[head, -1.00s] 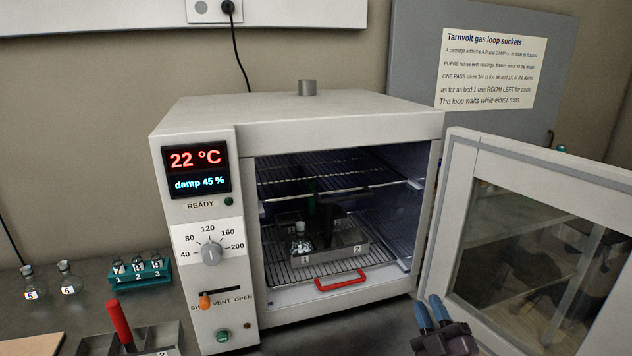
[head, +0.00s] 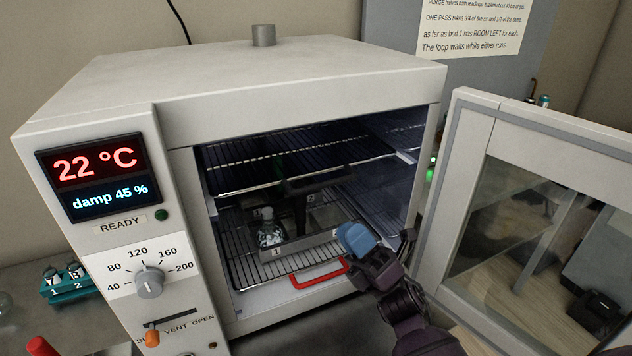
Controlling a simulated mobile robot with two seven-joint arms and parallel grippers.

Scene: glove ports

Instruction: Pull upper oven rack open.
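The oven (head: 270,95) stands with its door open to the right. Its upper rack (head: 235,176) is a wire shelf inside the oven, with a dark bar (head: 318,184) at its front. The lower rack (head: 245,270) has a red handle (head: 320,276) at its front and bears a grey tray (head: 305,244). My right gripper (head: 356,240) is in front of the opening at the right, below the upper rack and apart from it. It appears empty. Its blue fingertips overlap in this view, so its opening is unclear. My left gripper is out of view.
The open door (head: 530,200) stands close to the right of my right arm. A small flask (head: 268,232) stands in the tray. A control panel with a dial (head: 149,281) is at the left. A teal vial rack (head: 68,285) stands further left.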

